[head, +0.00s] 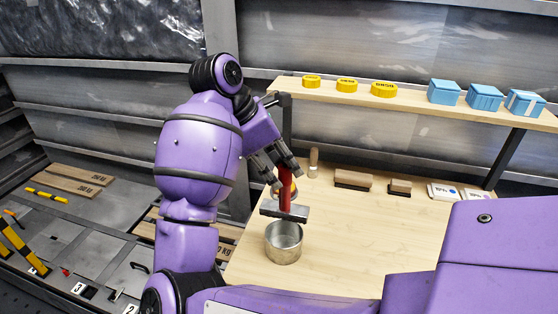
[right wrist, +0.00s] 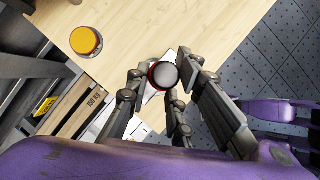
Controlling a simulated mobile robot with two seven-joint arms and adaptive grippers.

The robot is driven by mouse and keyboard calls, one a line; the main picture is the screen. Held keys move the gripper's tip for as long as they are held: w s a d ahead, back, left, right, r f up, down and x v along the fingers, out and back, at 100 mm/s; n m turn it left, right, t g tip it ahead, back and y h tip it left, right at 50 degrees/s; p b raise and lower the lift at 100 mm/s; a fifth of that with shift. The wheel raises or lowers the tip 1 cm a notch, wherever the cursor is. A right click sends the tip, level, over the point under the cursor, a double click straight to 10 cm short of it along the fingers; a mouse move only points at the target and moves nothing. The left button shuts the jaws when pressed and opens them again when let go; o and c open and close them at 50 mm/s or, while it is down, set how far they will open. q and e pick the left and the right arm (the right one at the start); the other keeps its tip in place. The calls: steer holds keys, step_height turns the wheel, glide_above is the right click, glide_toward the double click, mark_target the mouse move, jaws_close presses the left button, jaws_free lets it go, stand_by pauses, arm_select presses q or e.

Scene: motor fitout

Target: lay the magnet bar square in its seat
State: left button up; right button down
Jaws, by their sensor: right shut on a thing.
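The magnet bar appears as a dark grey bar (head: 285,212) under a red handle (head: 285,185) in the head view. My right gripper (head: 281,166) is shut on the red handle, with the bar hanging below its fingers. The handle's round grey end with a red rim (right wrist: 163,75) shows between the fingers of my right gripper (right wrist: 160,90) in the right wrist view. In the head view the bar appears just above and behind a round metal pot (head: 283,246); I cannot tell whether they touch. I cannot make out the bar's seat. My left gripper is not in view.
Behind the bar stand a small wooden-handled tool (head: 313,163) and brushes (head: 353,180). A yellow round thing (right wrist: 86,41) sits near the table edge. A shelf (head: 420,105) holds yellow tins and blue boxes (head: 444,92). The tabletop (head: 345,235) right of the pot is clear.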

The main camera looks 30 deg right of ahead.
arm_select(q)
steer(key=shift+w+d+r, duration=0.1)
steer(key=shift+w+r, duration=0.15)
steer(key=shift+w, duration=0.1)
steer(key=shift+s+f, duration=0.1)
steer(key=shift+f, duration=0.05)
arm_select(e)
steer(key=shift+f, duration=0.1)
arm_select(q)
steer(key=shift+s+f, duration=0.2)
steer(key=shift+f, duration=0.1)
arm_select(e)
steer(key=shift+f, duration=0.1)
stand_by(0.3)
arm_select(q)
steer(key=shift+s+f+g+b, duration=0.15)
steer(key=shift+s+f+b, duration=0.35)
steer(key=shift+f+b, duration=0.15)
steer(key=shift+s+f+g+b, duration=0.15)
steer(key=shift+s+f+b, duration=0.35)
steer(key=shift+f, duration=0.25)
arm_select(e)
steer(key=shift+f, duration=1.65)
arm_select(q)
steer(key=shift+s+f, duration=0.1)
arm_select(e)
steer(key=shift+f, duration=0.15)
